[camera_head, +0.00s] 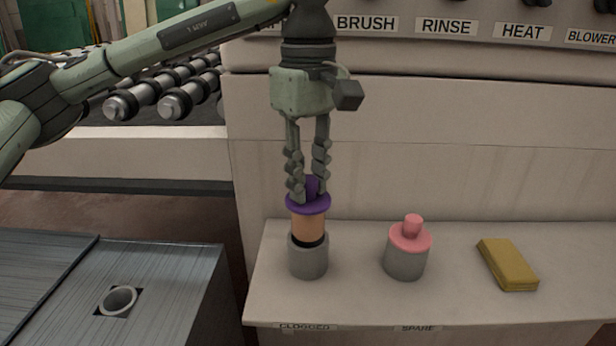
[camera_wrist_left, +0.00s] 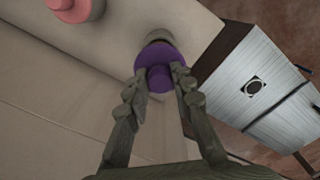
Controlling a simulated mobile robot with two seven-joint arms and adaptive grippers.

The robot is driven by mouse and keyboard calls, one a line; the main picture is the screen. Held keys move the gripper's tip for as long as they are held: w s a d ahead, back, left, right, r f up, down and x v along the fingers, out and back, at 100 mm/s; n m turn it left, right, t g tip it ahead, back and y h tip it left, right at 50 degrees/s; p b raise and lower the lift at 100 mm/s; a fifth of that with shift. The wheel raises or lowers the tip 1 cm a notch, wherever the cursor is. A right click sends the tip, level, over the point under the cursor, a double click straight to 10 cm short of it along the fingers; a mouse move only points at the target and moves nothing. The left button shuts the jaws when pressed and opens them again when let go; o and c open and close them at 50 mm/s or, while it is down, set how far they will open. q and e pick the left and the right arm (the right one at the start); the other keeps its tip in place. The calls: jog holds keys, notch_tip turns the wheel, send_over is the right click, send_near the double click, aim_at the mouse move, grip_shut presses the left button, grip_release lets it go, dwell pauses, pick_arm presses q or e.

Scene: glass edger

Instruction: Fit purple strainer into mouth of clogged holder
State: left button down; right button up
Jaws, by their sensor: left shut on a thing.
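My left gripper (camera_head: 309,190) points straight down and is shut on the knob of the purple strainer (camera_head: 308,206). The strainer has a purple flange, an orange body and a black band at its lower end. It is upright over the grey clogged holder (camera_head: 308,262), whose shelf label reads CLOGGED. The black band is at the holder's mouth, and most of the orange body shows above the rim. I cannot tell how far the lower end is inside. In the left wrist view the purple flange (camera_wrist_left: 160,60) hides most of the holder (camera_wrist_left: 158,36). My right gripper is not in view.
A grey spare holder (camera_head: 405,264) with a pink strainer (camera_head: 412,234) stands to the right on the shelf (camera_head: 460,300). A yellow block (camera_head: 507,264) lies farther right. A grey cabinet (camera_head: 60,285) with a round hole (camera_head: 118,300) is at the left.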

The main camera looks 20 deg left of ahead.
pick_arm(q)
jog(key=shift+f+b, duration=2.5)
jog(key=shift+f, duration=0.75)
jog(key=c, duration=1.2)
grip_release()
jog(key=shift+r, duration=0.15)
notch_tip(320, 180, up, 12)
jog(key=shift+f, duration=0.1)
